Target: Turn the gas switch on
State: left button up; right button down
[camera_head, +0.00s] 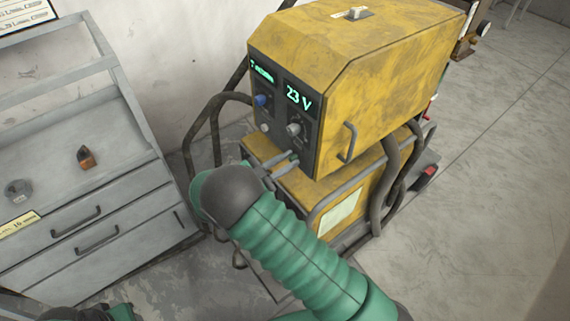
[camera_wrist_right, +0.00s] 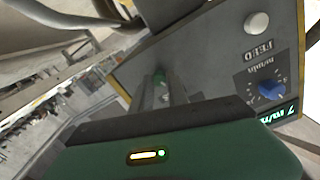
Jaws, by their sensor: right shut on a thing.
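The yellow welding machine (camera_head: 390,60) stands right of centre in the head view, with a dark front panel (camera_head: 275,85) carrying knobs and a "23 V" display. My right gripper (camera_head: 285,166) is at the lower part of this panel, partly hidden by my green arm. In the right wrist view my right gripper (camera_wrist_right: 164,86) reaches the panel (camera_wrist_right: 220,60), its fingers shut around a small green-tipped part (camera_wrist_right: 160,76), which I take for the gas switch. The fingers hide most of it, so its position cannot be read. Only part of my left arm shows at the bottom left.
A blue knob (camera_head: 262,100), a pale knob (camera_head: 265,127) and a grey knob (camera_head: 293,129) are on the panel. Thick cables (camera_head: 396,175) and a side handle (camera_head: 348,142) stick out. A grey drawer cabinet (camera_head: 135,200) stands left. Floor at the right is clear.

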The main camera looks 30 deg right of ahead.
jog(key=m+b, duration=0.1)
jog(key=m, duration=0.1)
jog(key=m+b, duration=0.1)
jog(key=shift+d+f+m+b, duration=0.15)
jog(key=shift+m+b, duration=0.15)
jog(key=shift+m, duration=0.1)
jog(key=m+b, duration=0.2)
jog(key=shift+m, duration=0.4)
jog(key=shift+m+b, duration=4)
jog(key=shift+b, duration=0.55)
jog(key=c, duration=1.6)
grip_release()
jog(key=shift+o, duration=1.3)
jog(key=shift+d, duration=0.15)
jog(key=shift+o, duration=0.2)
jog(key=shift+d, duration=0.1)
